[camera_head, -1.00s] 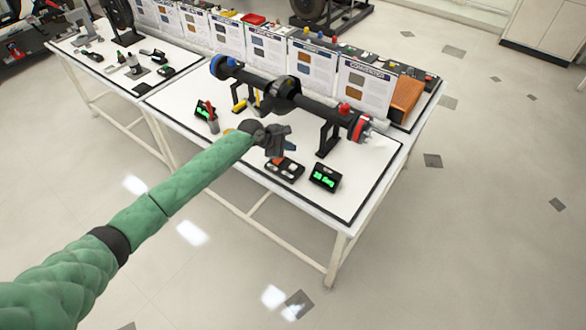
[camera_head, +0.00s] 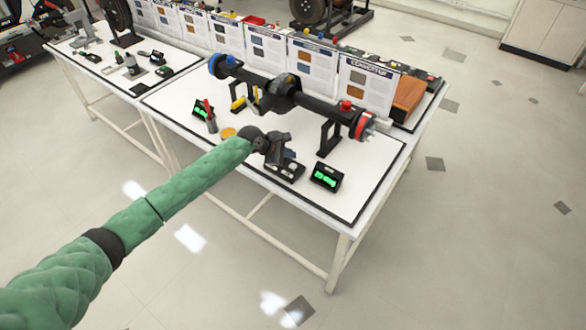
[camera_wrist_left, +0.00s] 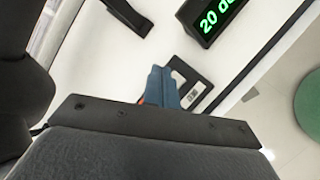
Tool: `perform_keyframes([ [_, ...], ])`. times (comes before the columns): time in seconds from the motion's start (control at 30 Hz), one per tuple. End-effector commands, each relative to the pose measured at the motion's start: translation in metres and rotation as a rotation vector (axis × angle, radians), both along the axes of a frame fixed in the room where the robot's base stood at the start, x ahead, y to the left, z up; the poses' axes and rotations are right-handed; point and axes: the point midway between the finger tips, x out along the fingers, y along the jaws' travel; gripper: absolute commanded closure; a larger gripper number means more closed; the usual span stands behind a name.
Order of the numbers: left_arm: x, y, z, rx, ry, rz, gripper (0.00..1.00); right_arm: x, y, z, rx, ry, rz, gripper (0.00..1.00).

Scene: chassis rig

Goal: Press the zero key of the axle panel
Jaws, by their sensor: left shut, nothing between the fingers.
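The axle panel, a low black box with pale keys (camera_head: 291,172), lies near the front of the white table. My left gripper (camera_head: 281,159) is over its far left part, with its fingers pointing down, and hides some of the keys. In the left wrist view the blue fingers (camera_wrist_left: 160,78) are together and empty, and the panel (camera_wrist_left: 194,92) shows just to their right. A small orange-red patch shows beside the fingers; I cannot tell whether the fingertips touch a key. The zero key cannot be picked out. My right gripper is not in view.
A black display with green digits (camera_head: 326,178) stands right of the panel; it also shows in the left wrist view (camera_wrist_left: 206,20). The axle (camera_head: 318,107) rests on black stands (camera_head: 328,137) behind.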

Motion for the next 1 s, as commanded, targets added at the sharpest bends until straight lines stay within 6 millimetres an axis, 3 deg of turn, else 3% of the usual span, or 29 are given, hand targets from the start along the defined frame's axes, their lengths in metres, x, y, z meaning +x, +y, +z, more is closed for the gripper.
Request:
perform_keyframes([
  [0.1,-0.001,-0.001,-0.014,-0.001,0.004,0.001,1.0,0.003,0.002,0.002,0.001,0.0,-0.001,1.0],
  [0.3,-0.001,-0.001,-0.024,-0.001,0.001,0.0,1.0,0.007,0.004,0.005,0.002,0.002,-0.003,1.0],
  [1.0,-0.001,-0.001,-0.026,0.0,0.001,0.0,1.0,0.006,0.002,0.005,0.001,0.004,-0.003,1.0],
])
